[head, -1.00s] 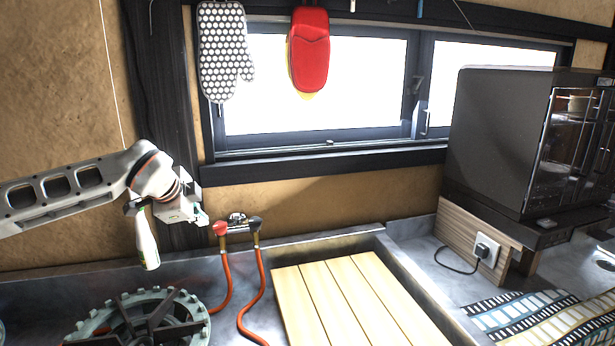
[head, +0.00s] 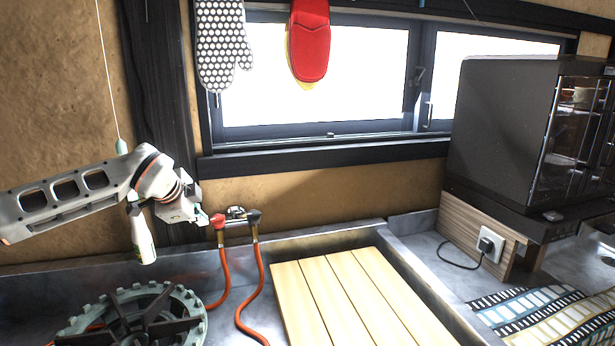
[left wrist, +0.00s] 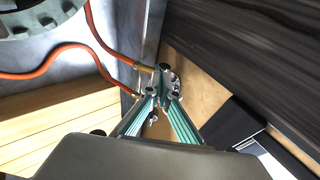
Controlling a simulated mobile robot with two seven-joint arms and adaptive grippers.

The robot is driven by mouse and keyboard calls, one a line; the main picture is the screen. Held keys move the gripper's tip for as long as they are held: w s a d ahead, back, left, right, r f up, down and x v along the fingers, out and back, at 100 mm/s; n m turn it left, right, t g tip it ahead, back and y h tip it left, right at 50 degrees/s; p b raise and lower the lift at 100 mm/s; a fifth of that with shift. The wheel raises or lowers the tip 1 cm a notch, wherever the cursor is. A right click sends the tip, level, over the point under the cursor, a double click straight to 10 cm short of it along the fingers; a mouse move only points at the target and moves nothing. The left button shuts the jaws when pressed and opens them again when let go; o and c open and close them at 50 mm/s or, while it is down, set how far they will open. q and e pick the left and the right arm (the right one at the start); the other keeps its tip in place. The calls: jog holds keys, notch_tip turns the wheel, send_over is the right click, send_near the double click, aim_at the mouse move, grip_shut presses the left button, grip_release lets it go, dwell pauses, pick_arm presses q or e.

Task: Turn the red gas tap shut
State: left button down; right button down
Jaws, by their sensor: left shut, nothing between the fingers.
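The red gas tap (head: 217,220) is the left one of a pair on a small manifold against the back wall, at the top of an orange hose. A dark tap (head: 254,217) sits at its right, above a second hose. My left gripper (head: 204,219) is shut and empty, its tips at the left side of the red tap. I cannot tell whether they touch it. In the left wrist view the closed fingertips (left wrist: 164,92) are in front of the manifold and hide part of it; the red tap cannot be made out there. My right gripper is not in view.
A gas burner ring (head: 135,320) stands at the lower left and a slatted wooden board (head: 345,295) lies at the centre. Two orange hoses (head: 245,310) run down from the taps. A dark oven (head: 510,140) stands at the right.

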pick_arm(q)
jog(key=shift+d, duration=0.3)
dwell(0.5)
jog(key=shift+w+r, duration=0.15)
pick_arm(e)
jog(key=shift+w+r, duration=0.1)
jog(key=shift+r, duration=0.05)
pick_arm(q)
jog(key=shift+a, duration=0.25)
